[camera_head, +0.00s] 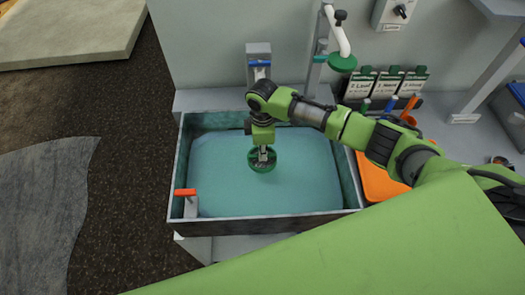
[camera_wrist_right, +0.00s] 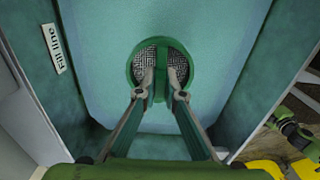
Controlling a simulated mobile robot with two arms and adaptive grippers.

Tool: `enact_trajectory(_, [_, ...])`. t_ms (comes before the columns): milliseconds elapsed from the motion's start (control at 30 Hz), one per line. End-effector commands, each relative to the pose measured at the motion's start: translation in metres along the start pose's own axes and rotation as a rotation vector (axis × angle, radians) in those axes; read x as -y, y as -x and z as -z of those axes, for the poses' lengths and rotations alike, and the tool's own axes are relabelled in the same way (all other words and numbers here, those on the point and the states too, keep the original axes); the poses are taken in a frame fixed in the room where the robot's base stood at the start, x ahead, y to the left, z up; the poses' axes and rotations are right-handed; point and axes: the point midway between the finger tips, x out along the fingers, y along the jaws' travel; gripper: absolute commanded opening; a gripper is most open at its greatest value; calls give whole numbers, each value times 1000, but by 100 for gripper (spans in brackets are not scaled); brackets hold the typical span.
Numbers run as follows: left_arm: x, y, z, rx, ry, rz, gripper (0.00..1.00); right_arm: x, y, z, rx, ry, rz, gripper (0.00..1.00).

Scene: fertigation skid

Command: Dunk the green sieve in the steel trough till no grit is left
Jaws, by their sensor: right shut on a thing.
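The green sieve (camera_head: 262,167) is a small round strainer with a green rim and grey mesh. It also shows in the right wrist view (camera_wrist_right: 159,66). My right gripper (camera_head: 263,153) comes down from above, shut on the green bar across the sieve's middle. The sieve is over the trough's water, near its middle; I cannot tell whether its mesh is under the surface. The steel trough (camera_head: 265,226) holds blue-green water. A "Fill line" label (camera_wrist_right: 53,48) is on its inner wall. Grit on the mesh is too small to make out. My left gripper is out of view.
An orange-handled fitting (camera_head: 186,193) stands at the trough's front left corner. Behind the trough are a post (camera_head: 259,60) and a white pipe with a green end (camera_head: 342,62). An orange tray (camera_head: 378,182) and labelled holders (camera_head: 388,88) are to the right.

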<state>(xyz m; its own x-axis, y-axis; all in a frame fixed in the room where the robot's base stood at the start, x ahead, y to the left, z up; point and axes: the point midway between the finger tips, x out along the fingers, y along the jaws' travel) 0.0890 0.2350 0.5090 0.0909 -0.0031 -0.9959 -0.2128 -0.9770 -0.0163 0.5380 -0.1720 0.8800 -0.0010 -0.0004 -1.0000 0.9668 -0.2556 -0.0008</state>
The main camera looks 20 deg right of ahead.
Motion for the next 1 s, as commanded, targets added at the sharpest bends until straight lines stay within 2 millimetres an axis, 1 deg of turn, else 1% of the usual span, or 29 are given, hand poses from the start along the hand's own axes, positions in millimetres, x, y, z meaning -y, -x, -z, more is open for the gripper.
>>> enact_trajectory(33, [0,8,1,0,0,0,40,0,8,0,0,0,0,0])
enact_trajectory(667, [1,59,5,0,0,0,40,0,58,0,0,1,0,0])
enact_trajectory(1000, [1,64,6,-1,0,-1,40,0,80,0,-1,0,-1,0])
